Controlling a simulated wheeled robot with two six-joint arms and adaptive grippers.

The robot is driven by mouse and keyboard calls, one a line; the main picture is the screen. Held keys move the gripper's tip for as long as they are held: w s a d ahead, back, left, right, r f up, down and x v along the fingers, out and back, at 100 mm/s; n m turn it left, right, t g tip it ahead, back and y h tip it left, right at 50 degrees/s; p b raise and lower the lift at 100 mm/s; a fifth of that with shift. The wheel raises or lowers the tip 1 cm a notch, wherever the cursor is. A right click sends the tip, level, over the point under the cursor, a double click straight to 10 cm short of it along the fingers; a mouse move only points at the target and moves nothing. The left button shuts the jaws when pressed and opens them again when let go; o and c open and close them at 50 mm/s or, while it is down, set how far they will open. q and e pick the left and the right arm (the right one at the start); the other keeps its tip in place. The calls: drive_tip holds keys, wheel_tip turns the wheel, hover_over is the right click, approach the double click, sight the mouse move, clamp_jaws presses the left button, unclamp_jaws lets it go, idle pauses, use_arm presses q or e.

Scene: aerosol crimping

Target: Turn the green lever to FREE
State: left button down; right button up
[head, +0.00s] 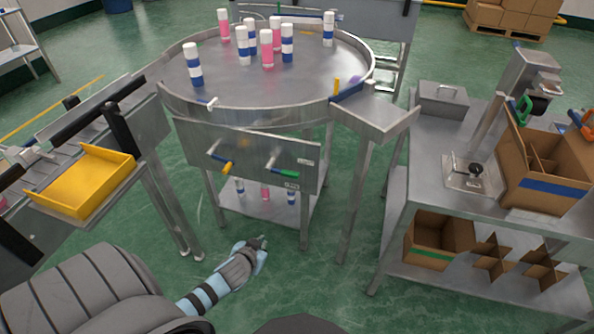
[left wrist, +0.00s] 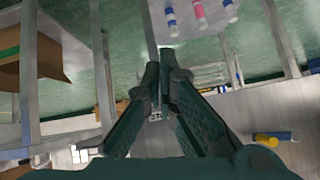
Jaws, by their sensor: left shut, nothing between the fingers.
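The green lever (head: 287,173) sits on the right half of the steel panel (head: 248,147) at the front of the round table. Its green grip points right, level or slightly down, from a metal pivot. Small labels beside it are too small to read. A yellow lever (head: 226,168) sits to its left on the same panel. My left gripper (head: 258,242) is low in front of the table, below the panel and apart from both levers. In the left wrist view its fingers (left wrist: 163,76) are shut and empty. My right gripper is out of view.
Several pink and blue-banded cans stand on the round table (head: 190,92). A yellow tray (head: 85,183) is at left. At right, a steel bench (head: 420,150) holds a divided carton (head: 540,185). Table legs stand close to my left gripper.

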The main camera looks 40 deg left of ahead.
use_arm(q)
drive_tip(key=w+d+r+n+t+y, duration=0.1)
drive_tip(key=w+r+t, duration=0.25)
drive_tip(key=r, duration=0.85)
drive_tip(key=w+r+n+t, duration=0.15)
drive_tip(key=w+r, duration=0.35)
drive_tip(key=r, duration=0.6)
drive_tip(key=shift+m, duration=0.35)
drive_tip(key=b+x, duration=0.2)
drive_tip(key=x, duration=0.7)
drive_tip(key=shift+w, duration=0.25)
wheel_tip(320, 180, down, 4)
drive_tip(key=shift+s+r+b, duration=0.1)
drive_tip(key=shift+s+b, duration=0.05)
drive_tip(key=shift+b, duration=0.55)
drive_tip(key=shift+d+f+m, duration=0.1)
drive_tip(key=shift+f+m, duration=0.2)
